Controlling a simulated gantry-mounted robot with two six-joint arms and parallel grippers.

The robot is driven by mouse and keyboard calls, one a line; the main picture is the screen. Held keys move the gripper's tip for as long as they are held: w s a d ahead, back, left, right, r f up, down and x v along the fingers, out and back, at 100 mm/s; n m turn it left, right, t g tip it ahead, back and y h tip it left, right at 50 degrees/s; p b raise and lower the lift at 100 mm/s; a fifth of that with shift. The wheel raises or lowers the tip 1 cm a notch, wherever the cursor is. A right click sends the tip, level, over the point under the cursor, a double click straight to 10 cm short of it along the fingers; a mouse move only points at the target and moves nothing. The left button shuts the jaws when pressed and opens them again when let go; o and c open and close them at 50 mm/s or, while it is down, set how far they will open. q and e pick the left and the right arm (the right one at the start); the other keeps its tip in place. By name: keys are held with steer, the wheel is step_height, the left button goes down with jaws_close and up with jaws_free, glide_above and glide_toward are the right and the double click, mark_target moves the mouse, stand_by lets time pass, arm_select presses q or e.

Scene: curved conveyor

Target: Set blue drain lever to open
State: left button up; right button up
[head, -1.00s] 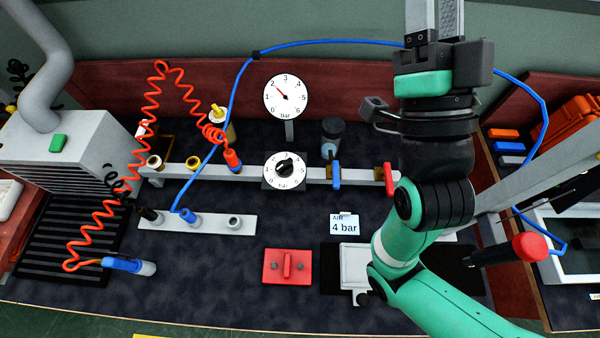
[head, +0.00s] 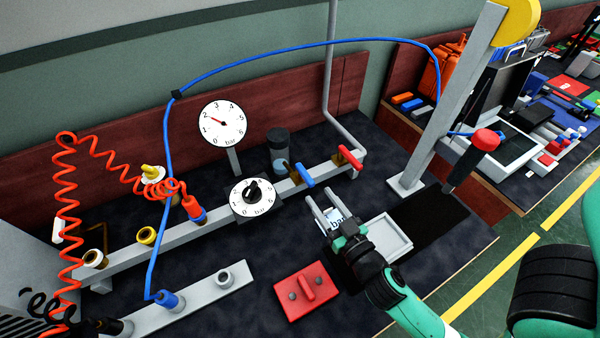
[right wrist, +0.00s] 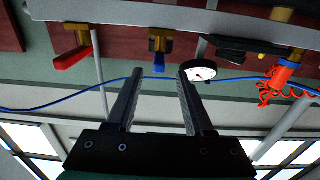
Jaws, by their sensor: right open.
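The blue lever (head: 304,175) sits on a brass valve on the grey pipe (head: 271,198), pointing out across the pipe toward the front. It also shows in the right wrist view (right wrist: 158,63), beyond the fingertips and in line with the gap between them. My right gripper (head: 321,191) is open and empty, its two fingers pointing at the pipe just in front of and right of the blue lever. In the right wrist view the gripper (right wrist: 160,76) shows nothing between its fingers. My left gripper is not in view.
A red lever (head: 350,157) is on the same pipe to the right. The dial regulator (head: 252,198) and the dark-topped cylinder (head: 278,152) are near the blue lever. The "4 bar" card is partly hidden behind my gripper. A red block (head: 308,291) and a white tray (head: 389,237) lie in front.

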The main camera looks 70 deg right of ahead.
mark_target(297, 164)
steer(key=p+x, duration=0.1)
steer(key=x, duration=0.9)
steer(key=shift+w+d+r+p, duration=0.15)
steer(key=shift+d+p, duration=0.1)
steer(key=shift+p, duration=0.15)
jaws_close()
stand_by(0.7)
